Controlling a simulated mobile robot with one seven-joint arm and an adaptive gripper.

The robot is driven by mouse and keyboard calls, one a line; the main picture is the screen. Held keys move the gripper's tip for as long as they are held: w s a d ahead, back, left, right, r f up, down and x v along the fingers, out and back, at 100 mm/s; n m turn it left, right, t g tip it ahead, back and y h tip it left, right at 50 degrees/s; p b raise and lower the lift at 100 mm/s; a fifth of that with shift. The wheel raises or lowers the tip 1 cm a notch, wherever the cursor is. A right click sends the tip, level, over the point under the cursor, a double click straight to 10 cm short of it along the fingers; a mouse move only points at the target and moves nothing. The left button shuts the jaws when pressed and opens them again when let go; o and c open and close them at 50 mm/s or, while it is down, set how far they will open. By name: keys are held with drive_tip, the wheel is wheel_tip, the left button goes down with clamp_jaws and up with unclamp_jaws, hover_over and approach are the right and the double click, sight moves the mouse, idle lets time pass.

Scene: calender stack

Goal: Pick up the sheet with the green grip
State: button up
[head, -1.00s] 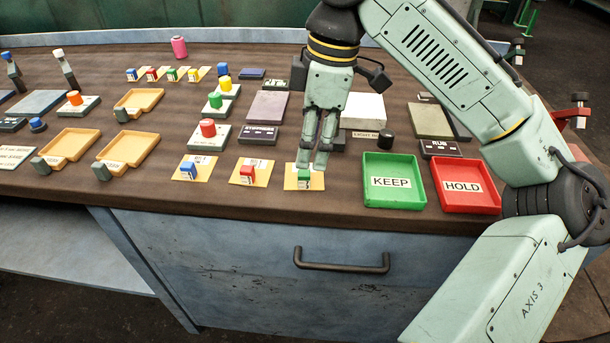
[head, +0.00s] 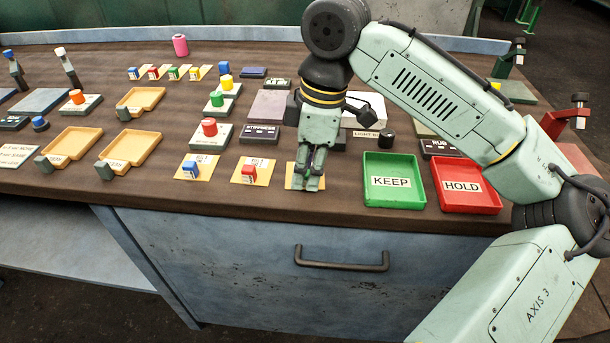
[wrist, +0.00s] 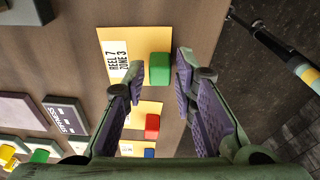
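The sheet with the green grip is a small yellow card (wrist: 118,48) with a printed white label, flat on the bench. Its green grip (wrist: 160,68) is a block standing on it. My gripper (head: 308,180) is low over this sheet and covers most of it in the head view. In the wrist view my gripper (wrist: 161,75) is open, with one finger on each side of the green grip. Gaps show between the grip and both fingers. Whether the fingertips are level with the grip or above it, I cannot tell.
Yellow sheets with a red grip (head: 249,173) and a blue grip (head: 189,169) lie to the left. A green KEEP tray (head: 394,200) and a red HOLD tray (head: 465,206) stand close on the right. The bench's front edge is just in front of the sheets.

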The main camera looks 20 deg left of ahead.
clamp_jaws()
